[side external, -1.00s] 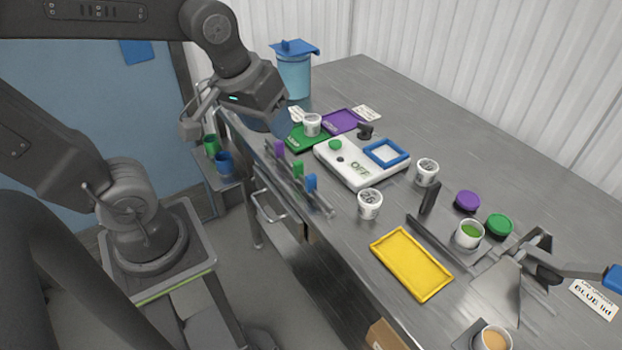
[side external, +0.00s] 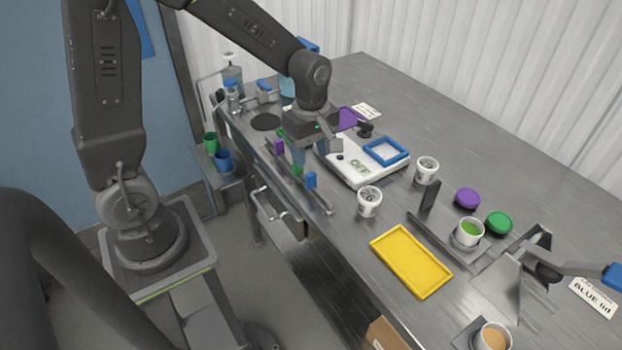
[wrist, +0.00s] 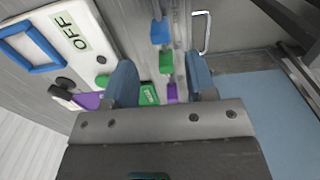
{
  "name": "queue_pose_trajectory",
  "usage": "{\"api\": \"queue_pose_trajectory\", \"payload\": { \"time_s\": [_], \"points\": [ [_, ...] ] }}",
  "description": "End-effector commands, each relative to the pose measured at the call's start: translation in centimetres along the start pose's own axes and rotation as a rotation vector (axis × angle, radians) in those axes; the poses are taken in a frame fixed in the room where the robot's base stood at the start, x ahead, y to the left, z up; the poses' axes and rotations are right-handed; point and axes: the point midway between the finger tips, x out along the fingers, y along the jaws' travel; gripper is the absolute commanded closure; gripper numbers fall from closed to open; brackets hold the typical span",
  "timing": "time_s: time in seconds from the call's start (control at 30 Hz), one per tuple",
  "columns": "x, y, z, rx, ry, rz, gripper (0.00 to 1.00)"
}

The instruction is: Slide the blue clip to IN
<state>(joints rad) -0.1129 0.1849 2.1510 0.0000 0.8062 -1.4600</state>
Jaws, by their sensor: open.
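The blue clip (side external: 310,181) stands on a metal rail (side external: 326,206) along the table's near edge. It also shows in the wrist view (wrist: 160,32), toward the top, beyond my fingertips. The green clip (wrist: 165,62) and purple clip (wrist: 172,92) are on the same rail, lower in that view. My gripper (wrist: 162,72) is open and empty, pointing down over the rail, with its fingers on either side of the green and purple clips in the picture. In the side view my gripper (side external: 316,150) is behind the blue clip, toward the far end. No IN marking is readable.
A white scale (side external: 360,174) marked OFF, with a blue frame (side external: 386,151), stands beside the rail. White cups (side external: 369,202) and a yellow tray (side external: 412,262) lie nearer the camera. A drawer handle (wrist: 202,32) is beside the rail in the wrist view.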

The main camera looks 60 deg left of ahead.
Motion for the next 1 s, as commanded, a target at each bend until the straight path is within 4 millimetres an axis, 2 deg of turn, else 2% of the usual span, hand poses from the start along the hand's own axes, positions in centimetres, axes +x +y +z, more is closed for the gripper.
{"api": "queue_pose_trajectory", "payload": {
  "time_s": [0.03,0.2,0.4,0.6,0.83,1.0],
  "points": [
    [1.2,-0.1,0.0,0.001,-0.001,-0.007,0.49],
    [4.6,-0.1,0.0,0.001,-0.001,-0.007,0.49],
    [7.3,-0.1,0.0,0.002,0.000,-0.003,0.49],
    [8.3,0.0,0.0,0.002,0.000,0.000,0.49],
    [8.3,0.0,0.0,0.002,0.000,0.001,0.49],
    [8.3,0.0,0.0,0.002,0.000,0.001,0.63]
  ]
}}
